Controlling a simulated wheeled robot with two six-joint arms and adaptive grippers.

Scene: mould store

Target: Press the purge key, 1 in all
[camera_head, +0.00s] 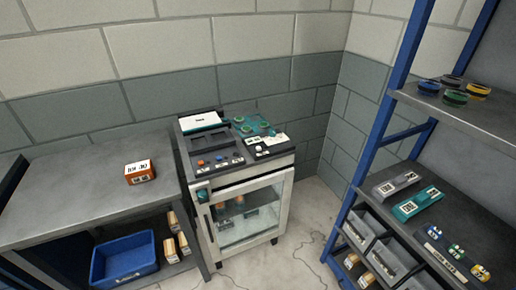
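A white cabinet (247,215) with a glass door stands against the wall in the middle of the view. On its top front is a dark control panel (216,170) with an orange-red key (201,163) and a blue key (219,158), each with a small label below. A second dark panel (268,152) with pale labels and a small white key or knob sits to its right. The labels are too small to read, so I cannot tell which key is the purge key. Neither of my grippers is in view.
A blue-framed rack (366,165) with bins and devices stands on the right. Clear floor (312,205) lies between cabinet and rack.

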